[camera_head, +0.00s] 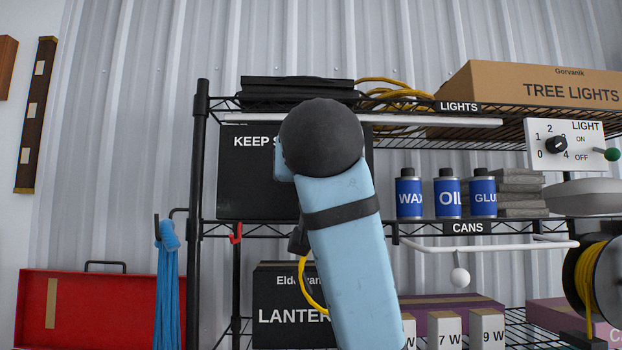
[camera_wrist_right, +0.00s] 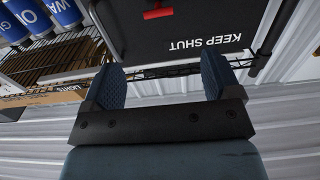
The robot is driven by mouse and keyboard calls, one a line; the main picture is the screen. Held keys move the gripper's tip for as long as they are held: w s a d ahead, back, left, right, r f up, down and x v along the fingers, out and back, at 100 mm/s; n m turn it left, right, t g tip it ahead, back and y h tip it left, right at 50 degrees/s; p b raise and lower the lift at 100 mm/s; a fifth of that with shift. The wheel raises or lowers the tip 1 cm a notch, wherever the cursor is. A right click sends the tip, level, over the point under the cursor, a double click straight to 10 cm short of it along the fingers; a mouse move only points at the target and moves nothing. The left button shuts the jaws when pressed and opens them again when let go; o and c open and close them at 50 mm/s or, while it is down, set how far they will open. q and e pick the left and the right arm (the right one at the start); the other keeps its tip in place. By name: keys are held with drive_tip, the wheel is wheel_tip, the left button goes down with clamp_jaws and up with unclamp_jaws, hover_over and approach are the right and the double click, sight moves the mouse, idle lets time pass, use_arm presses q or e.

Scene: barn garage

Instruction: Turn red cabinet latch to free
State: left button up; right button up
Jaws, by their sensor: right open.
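The black cabinet (camera_head: 245,185), marked KEEP SHUT, stands on the upper rack shelf. My right arm covers its right part and hides the latch in the head view. The right wrist view looks at the cabinet front (camera_wrist_right: 200,22) upside down. My left gripper is not in view.
Blue WAX, OIL and GLUE cans (camera_head: 446,195) stand right of the cabinet. A light switch panel (camera_head: 565,146) is at the far right. A red hook (camera_head: 236,233) hangs below the cabinet. A LANTERN box (camera_head: 283,298) sits on the shelf below.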

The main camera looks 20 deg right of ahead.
drive_tip(key=p+x, duration=0.1)
drive_tip(key=x, duration=0.3)
drive_tip(key=p+x, duration=0.1)
drive_tip(key=x, duration=0.3)
drive_tip(key=p+x, duration=0.1)
drive_tip(key=x, duration=0.4)
drive_tip(key=shift+d+f+p, duration=0.15)
drive_tip(key=shift+f+p, duration=0.15)
drive_tip(key=shift+p, duration=0.1)
drive_tip(key=c, duration=0.9)
